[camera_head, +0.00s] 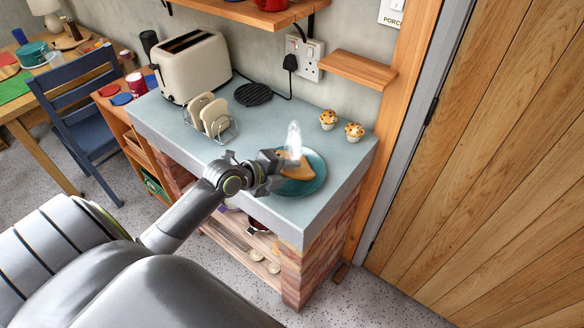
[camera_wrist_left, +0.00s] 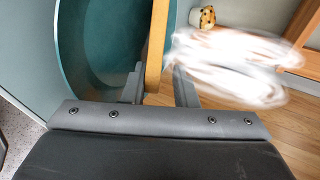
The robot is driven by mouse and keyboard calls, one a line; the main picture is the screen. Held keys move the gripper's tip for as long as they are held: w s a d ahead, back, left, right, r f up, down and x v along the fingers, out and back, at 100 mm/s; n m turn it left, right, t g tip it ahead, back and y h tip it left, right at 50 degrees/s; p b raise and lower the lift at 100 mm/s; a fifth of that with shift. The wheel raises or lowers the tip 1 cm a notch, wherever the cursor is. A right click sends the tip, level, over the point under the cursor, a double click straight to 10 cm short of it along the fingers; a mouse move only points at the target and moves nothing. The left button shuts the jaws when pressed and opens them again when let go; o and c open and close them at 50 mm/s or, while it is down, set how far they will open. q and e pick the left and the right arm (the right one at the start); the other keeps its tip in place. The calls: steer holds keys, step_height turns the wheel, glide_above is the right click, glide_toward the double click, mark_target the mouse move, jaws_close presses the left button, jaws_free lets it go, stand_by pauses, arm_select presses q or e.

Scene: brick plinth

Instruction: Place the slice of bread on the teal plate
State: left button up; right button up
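The slice of bread (camera_head: 295,168) is at my left gripper (camera_head: 272,170), over the teal plate (camera_head: 312,186) near the worktop's right end. In the left wrist view the bread (camera_wrist_left: 156,42) shows edge-on as a tan strip between the two fingers of the gripper (camera_wrist_left: 160,88), which is shut on it. The plate (camera_wrist_left: 75,50) lies behind and to the left of the strip there. I cannot tell whether the bread touches the plate. My right gripper is not in view.
A blurred white wisp (camera_head: 293,140) shows beside the bread. Two muffins (camera_head: 341,125) stand behind the plate. A toast rack (camera_head: 212,118) with bread slices, a toaster (camera_head: 192,66) and a black round trivet (camera_head: 253,94) are to the left. The worktop's front edge is close below.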

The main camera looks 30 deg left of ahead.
arm_select(q)
steer(key=p+v, duration=0.2)
steer(key=v, duration=0.5)
steer(key=shift+s, duration=0.3)
steer(key=shift+r+p, duration=0.2)
steer(key=shift+p, duration=0.1)
step_height(320, 180, up, 7)
steer(key=s+p, duration=0.2)
steer(key=p, duration=0.3)
steer(key=shift+s+a, duration=0.2)
steer(key=shift+a, duration=0.3)
steer(key=shift+r, duration=0.1)
